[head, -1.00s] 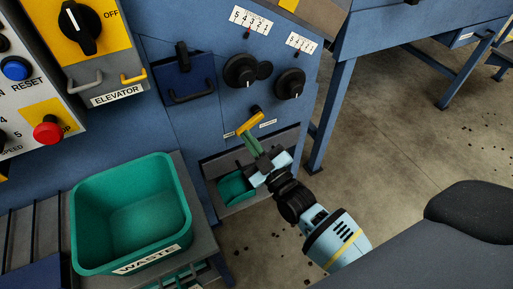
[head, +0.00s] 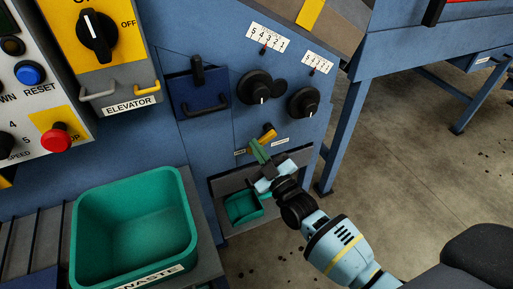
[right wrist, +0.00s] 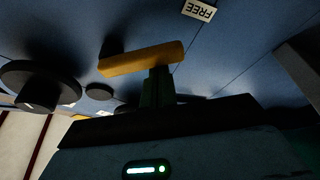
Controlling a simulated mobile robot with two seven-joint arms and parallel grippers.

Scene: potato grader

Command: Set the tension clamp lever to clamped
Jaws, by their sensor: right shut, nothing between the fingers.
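The tension clamp lever (head: 269,136) is a short yellow bar on a dark pivot on the blue panel, below two black knobs. In the head view it slants down to the left, its lower end partly hidden by my right gripper (head: 257,150). The right wrist view shows the yellow bar (right wrist: 145,58) just beyond the shut green fingers (right wrist: 158,88). The fingers are empty and at or very near the bar; I cannot tell if they touch. A label reading FREE (right wrist: 199,10) shows upside down in the wrist view. My left gripper is out of view.
Two black knobs (head: 261,88) sit above the lever, under number scales. A dark blue hatch with a handle (head: 199,95) is to their left. A green waste bin (head: 132,200) stands lower left. A small green tray (head: 243,206) sits in a recess below the lever.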

